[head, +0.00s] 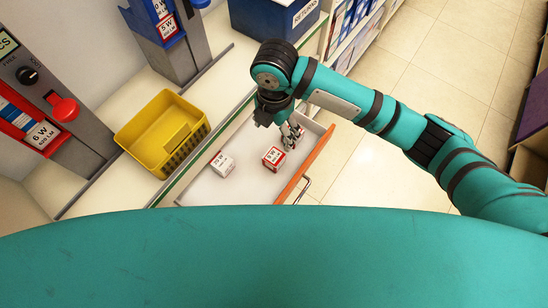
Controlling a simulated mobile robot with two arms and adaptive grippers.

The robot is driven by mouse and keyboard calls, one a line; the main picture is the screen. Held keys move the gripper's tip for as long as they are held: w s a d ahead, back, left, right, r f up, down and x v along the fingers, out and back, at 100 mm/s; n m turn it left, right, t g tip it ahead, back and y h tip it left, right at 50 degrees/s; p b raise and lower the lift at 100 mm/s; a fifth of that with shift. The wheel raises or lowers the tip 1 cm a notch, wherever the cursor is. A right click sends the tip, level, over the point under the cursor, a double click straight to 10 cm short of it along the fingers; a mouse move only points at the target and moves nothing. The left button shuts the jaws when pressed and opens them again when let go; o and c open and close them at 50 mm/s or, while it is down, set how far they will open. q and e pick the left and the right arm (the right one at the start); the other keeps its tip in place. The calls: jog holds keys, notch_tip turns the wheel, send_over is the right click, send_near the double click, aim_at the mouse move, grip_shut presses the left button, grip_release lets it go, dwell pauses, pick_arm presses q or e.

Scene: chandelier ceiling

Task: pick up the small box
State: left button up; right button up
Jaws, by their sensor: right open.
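Two small boxes lie in an open white drawer (205,190) in the head view. One is a white box (222,165) with red print, at the left. The other is a red and white box (273,157), nearer the drawer's orange front. My right gripper (291,140) is open over the drawer, just above and right of the red and white box in the picture. Its fingers point down, and I see nothing between them. I cannot tell whether a finger touches the box. My left gripper is out of view.
A yellow basket (150,128) stands on the counter left of the drawer. Bulb-testing stands (45,105) and a dark blue returns bin (270,25) are beyond. The drawer's orange front (308,163) borders open tiled floor (400,110).

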aim_at(274, 156)
notch_tip(274, 156, down, 16)
jog(key=shift+s+a+r, duration=0.1)
jog(key=shift+a, duration=0.05)
jog(key=c, duration=1.2)
